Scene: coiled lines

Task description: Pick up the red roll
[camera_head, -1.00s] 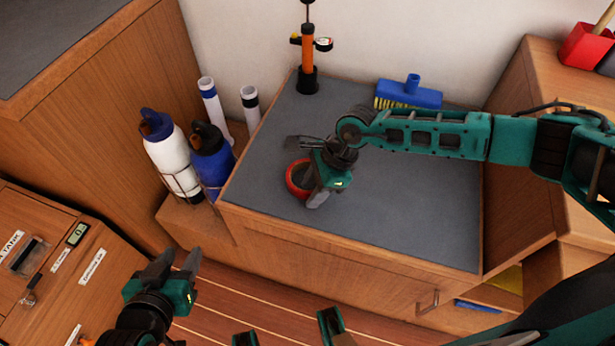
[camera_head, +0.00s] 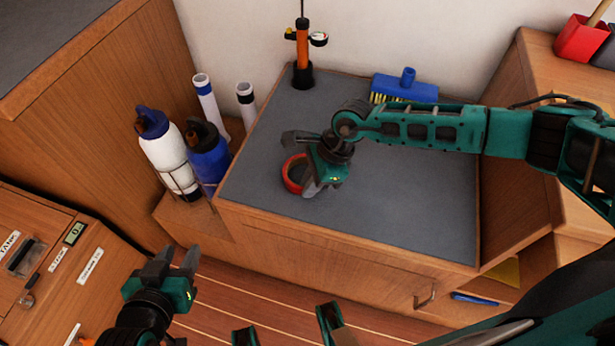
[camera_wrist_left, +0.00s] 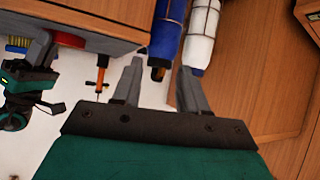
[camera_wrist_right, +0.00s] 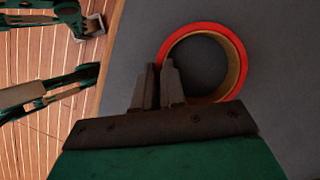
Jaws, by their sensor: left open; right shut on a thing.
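The red roll (camera_head: 287,177) lies on the grey counter top (camera_head: 400,200) near its left front edge. In the right wrist view the roll (camera_wrist_right: 236,50) is a red ring with a tan inner face and an open middle. My right gripper (camera_head: 308,192) is at the roll; its fingers (camera_wrist_right: 160,84) are shut on the near left part of the roll's wall. The fingers hide that part of the ring. My left gripper (camera_head: 178,258) is open and empty, low over the floor in front of the cabinet; its spread fingers also show in the left wrist view (camera_wrist_left: 158,82).
An orange pump (camera_head: 303,45) and a blue brush (camera_head: 404,88) stand at the counter's back. White and blue bottles (camera_head: 209,155) and two rolled tubes (camera_head: 205,100) stand left of the counter. The counter's right half is clear beneath my right arm.

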